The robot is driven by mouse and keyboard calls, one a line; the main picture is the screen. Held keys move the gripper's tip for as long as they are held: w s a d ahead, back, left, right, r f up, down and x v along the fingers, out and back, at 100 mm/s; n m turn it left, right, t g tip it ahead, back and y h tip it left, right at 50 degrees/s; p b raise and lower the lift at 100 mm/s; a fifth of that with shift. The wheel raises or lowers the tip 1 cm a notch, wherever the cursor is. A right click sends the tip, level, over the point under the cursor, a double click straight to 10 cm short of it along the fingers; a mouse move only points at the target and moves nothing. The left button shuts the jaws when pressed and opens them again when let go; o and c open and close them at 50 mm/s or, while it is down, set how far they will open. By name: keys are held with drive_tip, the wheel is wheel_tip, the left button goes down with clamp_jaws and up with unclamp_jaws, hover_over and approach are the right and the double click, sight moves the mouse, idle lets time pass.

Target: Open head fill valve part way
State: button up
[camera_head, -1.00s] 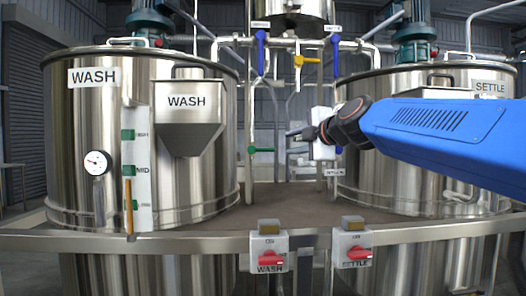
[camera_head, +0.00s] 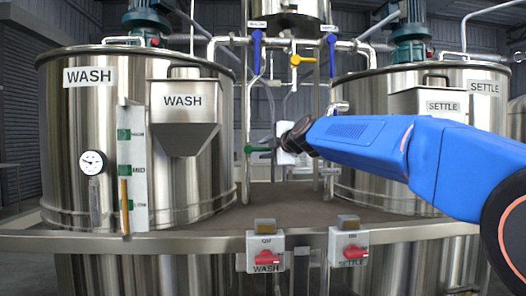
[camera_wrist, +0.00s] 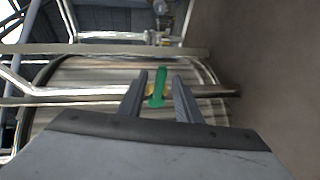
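A green valve handle (camera_head: 258,149) sits low on the vertical pipe between the two tanks. It also shows in the wrist view (camera_wrist: 159,86), upright between my fingers, with a gap on each side. My gripper (camera_head: 274,151) is just right of the green handle in the head view. In the wrist view my gripper (camera_wrist: 160,77) is open. A yellow valve handle (camera_head: 296,60) and two blue handles, left (camera_head: 257,50) and right (camera_head: 332,54), are higher on the pipes. Their small labels are unreadable, so I cannot tell which is the head fill valve.
The WASH tank (camera_head: 68,150) stands left and the SETTLE tank (camera_head: 368,95) right, partly behind my blue arm. A steel rail (camera_head: 190,243) crosses the front, with red WASH (camera_head: 267,257) and SETTLE (camera_head: 355,252) switches. A level gauge (camera_head: 125,170) hangs on the WASH tank.

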drive_tip(key=shift+x, duration=0.85)
clamp_jaws()
drive_tip(key=shift+r+n, duration=0.1)
drive_tip(key=shift+n, duration=0.2)
drive_tip(key=shift+a+r+n+g+h, duration=0.15)
drive_tip(key=shift+r+n+g+h, duration=0.35)
drive_tip(key=shift+n, duration=0.4)
drive_tip(key=shift+a+r+n+h, duration=0.2)
drive_tip(key=shift+r+n+h, duration=0.45)
drive_tip(key=shift+n+h, duration=0.2)
